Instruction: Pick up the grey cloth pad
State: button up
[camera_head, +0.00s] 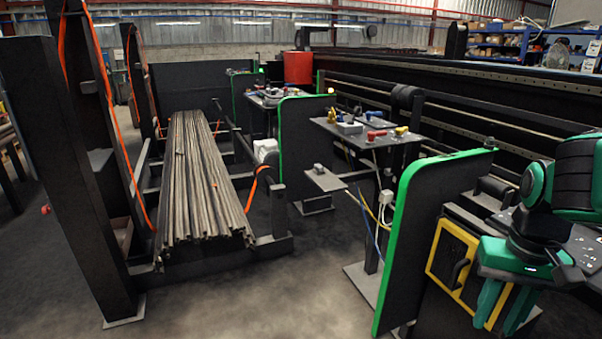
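My gripper (497,322) is at the lower right, pointing down, with its two green fingers apart and nothing seen between them. I cannot make out a grey cloth pad for certain. A small light-grey item (349,128) lies on the dark table (385,143) among coloured things, and could be it. Another small grey item (318,168) sits on a low narrow shelf (327,182). Both are too small to tell whether they are cloth. My gripper is far from both, nearer the camera and to the right.
A green-edged black panel (425,225) stands between my gripper and the table. A yellow-framed black box (455,262) is beside my gripper. Long bars (200,185) lie on a rack at left. Another green-edged panel (300,150) stands behind. The floor (260,300) in front is clear.

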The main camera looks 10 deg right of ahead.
aim_at(319, 169)
jog(key=u, duration=0.5)
jog(key=i, duration=1.05)
jog(key=u, duration=0.55)
jog(key=i, duration=1.2)
jog(key=z, duration=0.7)
jog(key=i, duration=1.2)
jog(key=z, duration=0.7)
